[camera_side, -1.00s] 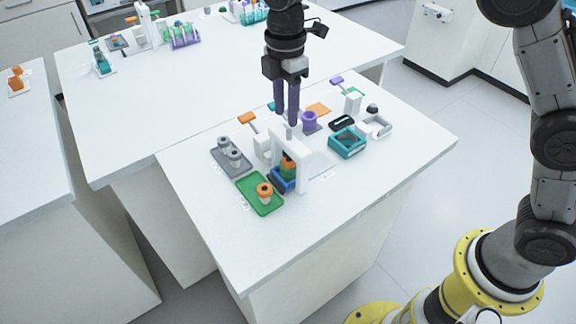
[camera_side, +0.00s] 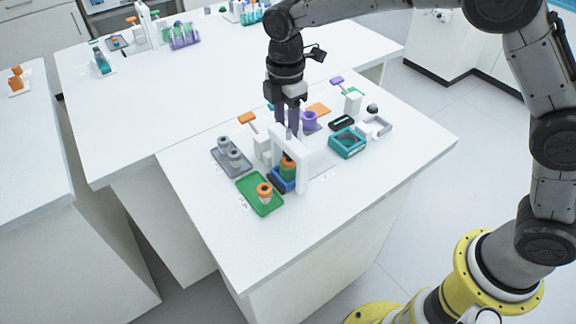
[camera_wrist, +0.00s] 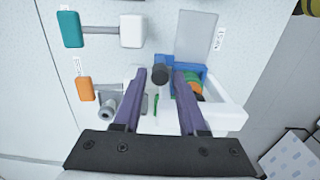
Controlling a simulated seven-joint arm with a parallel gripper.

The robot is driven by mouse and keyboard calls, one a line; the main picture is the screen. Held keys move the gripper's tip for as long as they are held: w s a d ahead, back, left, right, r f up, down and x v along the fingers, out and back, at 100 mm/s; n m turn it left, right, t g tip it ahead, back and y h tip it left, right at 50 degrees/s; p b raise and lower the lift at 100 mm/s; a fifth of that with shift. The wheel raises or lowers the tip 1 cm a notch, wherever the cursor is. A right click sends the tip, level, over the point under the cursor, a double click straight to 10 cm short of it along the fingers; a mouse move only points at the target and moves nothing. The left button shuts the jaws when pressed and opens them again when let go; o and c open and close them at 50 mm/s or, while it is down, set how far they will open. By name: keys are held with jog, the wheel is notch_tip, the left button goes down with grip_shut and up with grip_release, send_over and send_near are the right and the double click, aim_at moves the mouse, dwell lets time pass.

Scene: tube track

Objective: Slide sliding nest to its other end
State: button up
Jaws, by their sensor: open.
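The sliding nest appears to be the blue block (camera_side: 282,182) under the white arch (camera_side: 303,170); it also shows in the wrist view (camera_wrist: 172,61). A green and orange piece (camera_side: 288,166) stands in it. My gripper (camera_side: 288,134) points down just behind the arch with its purple fingers apart. In the wrist view my gripper (camera_wrist: 160,75) has its fingers on either side of a dark round knob (camera_wrist: 160,75), with gaps visible. The arch hides part of the nest, and contact with the knob cannot be told.
A green tray (camera_side: 252,198) with an orange-topped piece lies in front, and a grey tray (camera_side: 219,155) with grey pieces lies left. A teal square frame (camera_side: 347,143) and an orange-tipped lever (camera_side: 247,118) stand nearby. The table's front right is clear.

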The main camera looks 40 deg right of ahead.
grip_shut()
jog(key=shift+d, duration=3.6)
grip_release()
jog(key=shift+r, duration=0.1)
jog(key=shift+r, duration=2.4)
